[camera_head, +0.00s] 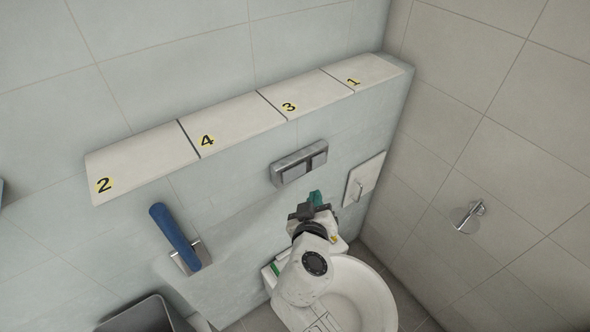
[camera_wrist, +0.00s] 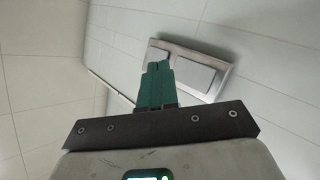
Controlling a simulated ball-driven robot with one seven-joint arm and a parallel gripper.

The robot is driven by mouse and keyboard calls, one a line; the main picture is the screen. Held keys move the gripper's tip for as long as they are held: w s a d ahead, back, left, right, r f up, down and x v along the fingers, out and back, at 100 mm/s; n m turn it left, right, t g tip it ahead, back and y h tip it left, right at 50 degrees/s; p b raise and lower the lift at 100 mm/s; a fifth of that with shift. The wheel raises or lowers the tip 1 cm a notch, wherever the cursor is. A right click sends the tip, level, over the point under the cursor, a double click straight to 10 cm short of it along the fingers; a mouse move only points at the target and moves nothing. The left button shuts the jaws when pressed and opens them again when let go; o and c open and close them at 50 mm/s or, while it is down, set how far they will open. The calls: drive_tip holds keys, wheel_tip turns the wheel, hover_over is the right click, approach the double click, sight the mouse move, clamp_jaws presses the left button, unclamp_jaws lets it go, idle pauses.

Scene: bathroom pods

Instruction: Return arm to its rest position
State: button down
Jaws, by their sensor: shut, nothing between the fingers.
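My gripper (camera_head: 315,198) has green fingers and is in front of the tiled wall, above the toilet, in the head view. In the wrist view my gripper (camera_wrist: 158,68) is shut, with its fingers together and nothing between them. My white arm reaches up to it from the bottom of the head view. Behind the fingers in the wrist view is the flush plate (camera_wrist: 195,72) with its two buttons. The flush plate (camera_head: 298,164) also shows in the head view, just above and left of my gripper.
The toilet (camera_head: 370,290) stands below, partly hidden by my arm. A ledge (camera_head: 150,165) with numbered tiles runs above. A blue-handled tool (camera_head: 172,232) is on the wall at left, above a grey bin (camera_head: 140,312). A small hatch (camera_head: 363,180) and a wall fixture (camera_head: 466,216) are right.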

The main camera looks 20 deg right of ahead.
idle(0.6)
drive_tip(key=s+d+f+m+g+y, duration=0.1)
drive_tip(key=s+d+f+g, duration=0.25)
drive_tip(key=s, duration=0.35)
drive_tip(key=s+d+f+g+y, duration=0.1)
drive_tip(key=s+d+f+g, duration=0.3)
drive_tip(key=s, duration=0.4)
drive_tip(key=s+d+f+m+g+y, duration=0.1)
drive_tip(key=s+d+f+g, duration=0.15)
drive_tip(key=s+d, duration=0.35)
drive_tip(key=s+a+f+n+g+y, duration=0.1)
drive_tip(key=s+a+g+y, duration=0.1)
drive_tip(key=s, duration=0.9)
drive_tip(key=shift+a+f+y, duration=0.15)
drive_tip(key=shift+a+y, duration=0.35)
drive_tip(key=shift+a, duration=0.2)
drive_tip(key=shift+r, duration=0.55)
